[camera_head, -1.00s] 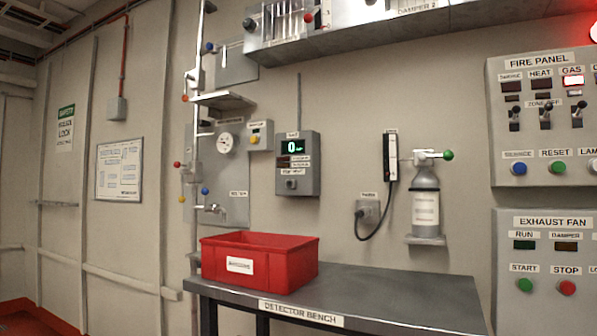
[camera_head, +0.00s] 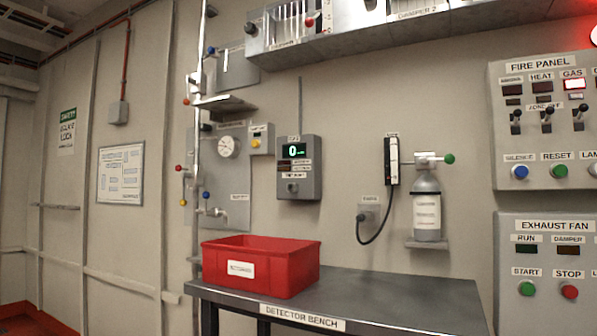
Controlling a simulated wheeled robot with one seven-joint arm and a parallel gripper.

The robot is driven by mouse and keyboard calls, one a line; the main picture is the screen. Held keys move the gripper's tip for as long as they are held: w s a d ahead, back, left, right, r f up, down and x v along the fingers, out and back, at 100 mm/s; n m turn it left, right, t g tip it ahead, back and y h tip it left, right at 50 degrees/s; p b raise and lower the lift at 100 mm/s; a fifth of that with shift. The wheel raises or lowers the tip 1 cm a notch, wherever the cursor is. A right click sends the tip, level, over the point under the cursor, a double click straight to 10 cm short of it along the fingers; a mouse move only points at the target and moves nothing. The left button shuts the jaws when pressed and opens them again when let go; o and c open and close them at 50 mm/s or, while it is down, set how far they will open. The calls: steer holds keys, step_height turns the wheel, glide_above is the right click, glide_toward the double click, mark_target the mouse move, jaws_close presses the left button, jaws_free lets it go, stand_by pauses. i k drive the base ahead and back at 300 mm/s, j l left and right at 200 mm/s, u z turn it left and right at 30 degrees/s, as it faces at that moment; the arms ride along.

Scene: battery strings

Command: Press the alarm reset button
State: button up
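The fire panel (camera_head: 509,112) is a grey box on the wall at the right edge of the head view. It carries a green button (camera_head: 559,170) under the label RESET, beside a blue button (camera_head: 520,171) labelled SILENCE. Its GAS lamp (camera_head: 574,84) glows red, while the HEAT lamp (camera_head: 541,87) is dark. Several toggle switches stand in the row between lamps and buttons. The panel's right part is cut off by the frame. A grey gas detector (camera_head: 299,168) on the middle wall shows a green 0. My gripper is not in view.
The detector bench (camera_head: 400,291) runs along the wall with a red bin (camera_head: 262,267) on its left end. An exhaust fan panel (camera_head: 508,254) sits below the fire panel.

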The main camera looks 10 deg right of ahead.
mark_target(558, 170)
steer(key=z, duration=1.65)
